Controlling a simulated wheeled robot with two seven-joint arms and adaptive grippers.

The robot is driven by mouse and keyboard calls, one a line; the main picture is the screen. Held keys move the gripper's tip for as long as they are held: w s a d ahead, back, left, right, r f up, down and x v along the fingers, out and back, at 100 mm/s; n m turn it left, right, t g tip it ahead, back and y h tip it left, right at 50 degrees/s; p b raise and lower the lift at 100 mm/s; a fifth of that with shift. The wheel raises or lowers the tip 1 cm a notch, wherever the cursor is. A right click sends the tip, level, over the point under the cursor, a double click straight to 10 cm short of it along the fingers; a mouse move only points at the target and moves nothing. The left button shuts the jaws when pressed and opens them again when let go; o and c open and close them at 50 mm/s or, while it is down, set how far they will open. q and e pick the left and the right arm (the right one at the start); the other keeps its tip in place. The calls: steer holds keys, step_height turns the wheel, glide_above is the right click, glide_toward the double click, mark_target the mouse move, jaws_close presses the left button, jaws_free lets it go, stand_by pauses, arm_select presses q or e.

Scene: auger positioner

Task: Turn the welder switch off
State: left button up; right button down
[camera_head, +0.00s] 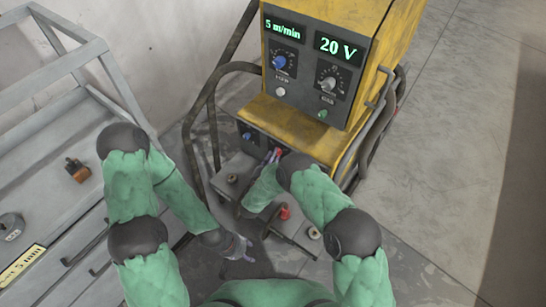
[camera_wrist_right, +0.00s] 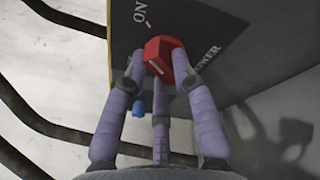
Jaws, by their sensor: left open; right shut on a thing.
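The welder (camera_head: 398,45) is a yellow cabinet with a dark front panel, lit displays reading 5 m/min and 20 V. Its red power switch (camera_wrist_right: 158,52) sits on a dark lower panel, with ON lettered at its upper left and POWER at its right. In the head view the switch (camera_head: 280,152) is small and partly covered by my right gripper (camera_head: 271,158). In the wrist view my right gripper (camera_wrist_right: 158,78) is shut on the switch, with purple fingers around it. My left gripper (camera_head: 240,247) is open and empty, low and away from the welder.
A blue knob (camera_head: 247,135) is on the lower panel, left of the switch. A grey drawer cabinet (camera_head: 45,190) stands at the left, with small parts on top. The floor at right (camera_head: 440,170) is clear.

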steer(key=shift+w+a+f+n+g+h, duration=0.1)
steer(key=shift+n+g+h, duration=0.55)
steer(key=shift+n, duration=1.7)
steer(key=shift+s+a+r+n+g+h, duration=0.15)
steer(key=shift+n+g, duration=0.8)
steer(key=shift+n, duration=1.45)
steer(key=shift+w+d+f+n+g+h, duration=0.15)
steer(key=shift+n+g+h, duration=0.5)
steer(key=shift+n, duration=1.7)
steer(key=shift+a, duration=0.1)
steer(key=c, duration=1)
jaws_free()
steer(key=v, duration=0.7)
steer(key=shift+a, duration=0.15)
